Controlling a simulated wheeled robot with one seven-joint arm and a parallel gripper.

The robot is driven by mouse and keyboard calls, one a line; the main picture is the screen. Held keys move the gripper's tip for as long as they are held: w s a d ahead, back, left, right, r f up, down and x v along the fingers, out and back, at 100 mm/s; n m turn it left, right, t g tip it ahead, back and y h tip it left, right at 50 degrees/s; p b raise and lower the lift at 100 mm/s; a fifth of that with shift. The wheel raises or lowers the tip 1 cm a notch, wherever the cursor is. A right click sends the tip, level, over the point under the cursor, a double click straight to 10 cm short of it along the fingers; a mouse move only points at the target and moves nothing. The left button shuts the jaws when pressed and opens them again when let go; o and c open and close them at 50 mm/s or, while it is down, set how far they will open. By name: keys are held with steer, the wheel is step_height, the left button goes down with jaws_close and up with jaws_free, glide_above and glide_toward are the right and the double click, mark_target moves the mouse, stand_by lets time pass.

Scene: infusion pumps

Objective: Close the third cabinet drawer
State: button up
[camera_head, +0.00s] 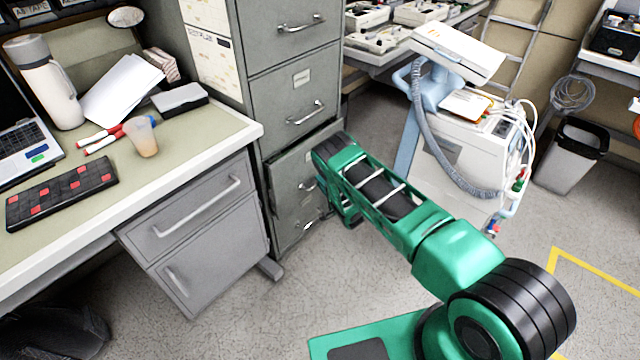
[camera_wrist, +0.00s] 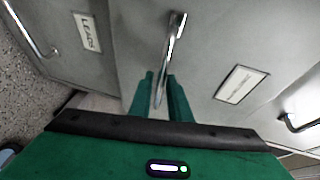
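The grey filing cabinet (camera_head: 290,85) stands in the middle of the head view. Its third drawer (camera_head: 285,185) sticks out a little past the drawers above. My green arm covers its right part. In the wrist view, a metal bar handle (camera_wrist: 174,38) runs down from the top centre on a grey drawer front (camera_wrist: 135,40). The two green fingers of my gripper (camera_wrist: 161,98) stand one on each side of the handle's lower end, with a narrow gap between them. My gripper is open around the handle; contact is not clear. In the head view its fingertips are hidden.
A desk (camera_head: 210,125) with a grey drawer unit (camera_head: 200,220) stands left of the cabinet. A wheeled medical machine (camera_head: 465,150) with hoses stands to the right. A grey bin (camera_head: 572,155) is farther right. The floor (camera_head: 250,320) in front is clear apart from my own base.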

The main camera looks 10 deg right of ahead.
steer(key=shift+w+a+f, duration=0.15)
steer(key=shift+w+a, duration=0.05)
steer(key=shift+w, duration=0.5)
steer(key=shift+c, duration=0.4)
jaws_close()
steer(key=shift+d, duration=0.1)
